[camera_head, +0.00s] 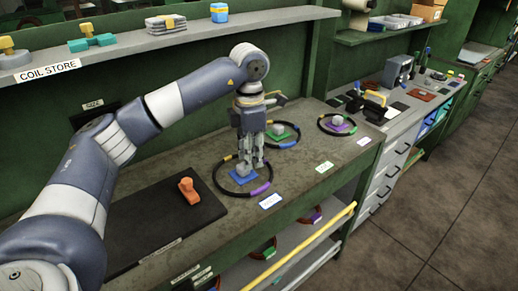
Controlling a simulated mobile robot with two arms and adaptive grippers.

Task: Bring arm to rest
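My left gripper (250,166) points straight down over the bench, its arm coming in from the left. Its fingertips are low over or beside a blue square pad (240,177) inside a dark ring (221,191) with coloured bands. The fingers hide part of the pad, and I cannot tell whether anything is between them or whether they touch it. My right gripper is not in view.
Further right on the bench (283,189) are rings around a green pad (290,137) and a purple pad (350,127). An orange object (187,191) stands on a black mat (150,225). The coil store shelf (130,57) runs behind the arm. A yellow rail (300,250) runs along the bench's front.

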